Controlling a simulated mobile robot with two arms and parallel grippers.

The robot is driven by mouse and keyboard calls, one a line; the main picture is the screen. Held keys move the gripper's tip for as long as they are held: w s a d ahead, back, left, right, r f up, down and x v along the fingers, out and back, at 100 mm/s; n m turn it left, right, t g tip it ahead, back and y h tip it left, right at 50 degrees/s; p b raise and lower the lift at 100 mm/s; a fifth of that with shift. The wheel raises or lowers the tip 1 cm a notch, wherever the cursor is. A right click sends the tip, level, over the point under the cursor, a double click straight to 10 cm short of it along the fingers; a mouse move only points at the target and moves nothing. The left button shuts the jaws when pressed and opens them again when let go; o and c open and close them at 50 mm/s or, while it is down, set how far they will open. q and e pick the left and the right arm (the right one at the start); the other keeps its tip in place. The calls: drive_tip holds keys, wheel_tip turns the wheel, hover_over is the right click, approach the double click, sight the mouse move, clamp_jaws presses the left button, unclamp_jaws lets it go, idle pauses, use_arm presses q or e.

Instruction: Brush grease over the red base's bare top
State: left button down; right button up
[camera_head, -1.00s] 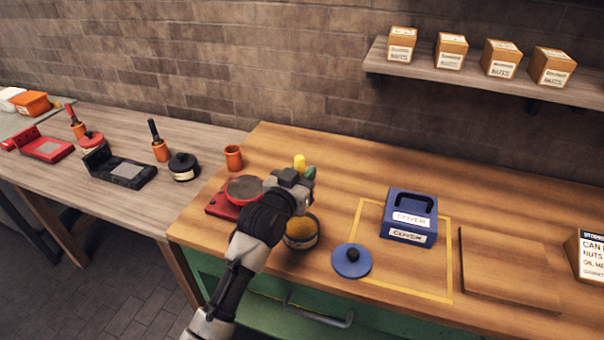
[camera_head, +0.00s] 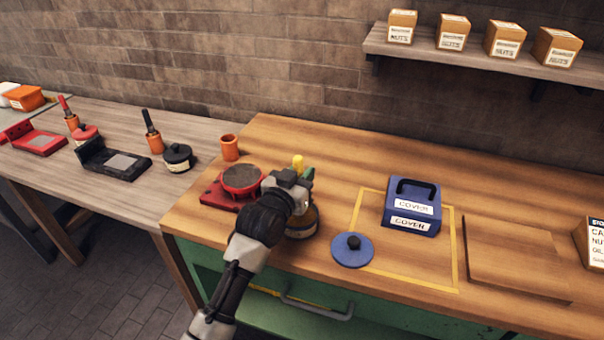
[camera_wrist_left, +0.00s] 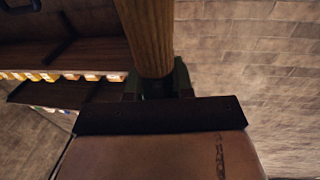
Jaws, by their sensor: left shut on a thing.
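The red base (camera_head: 216,193) sits at the left end of the wooden bench, with a round, dark grey-brown top (camera_head: 243,176). My left gripper (camera_head: 303,178) is right of it, shut on a brush handle whose yellow end (camera_head: 299,161) points up. The wooden handle (camera_wrist_left: 149,35) also shows between the green fingers in the left wrist view. The brush's bristles are hidden. The grease pot (camera_head: 303,224) stands under and behind my gripper, mostly covered by it. Its blue lid (camera_head: 352,251) lies to the right. My right gripper is out of view.
An orange cup (camera_head: 230,147) stands behind the red base. A blue cover (camera_head: 412,205) stands in a yellow outline, with a wooden board (camera_head: 515,258) to its right. The left table holds black and red bases, pots and brushes. Boxes line the wall shelf.

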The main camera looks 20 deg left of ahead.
use_arm(q)
drive_tip(key=shift+f, duration=0.5)
idle(0.5)
drive_tip(key=shift+f, duration=0.1)
idle(1.5)
wheel_tip(320, 180, up, 7)
drive_tip(key=p, duration=0.7)
idle(0.8)
drive_tip(key=s+a+f+n+y, duration=0.1)
drive_tip(key=s+f, duration=0.1)
drive_tip(key=s, duration=0.9)
drive_tip(key=s+a+f+n+y, duration=0.1)
drive_tip(key=s+f+y, duration=0.1)
drive_tip(key=s, duration=1)
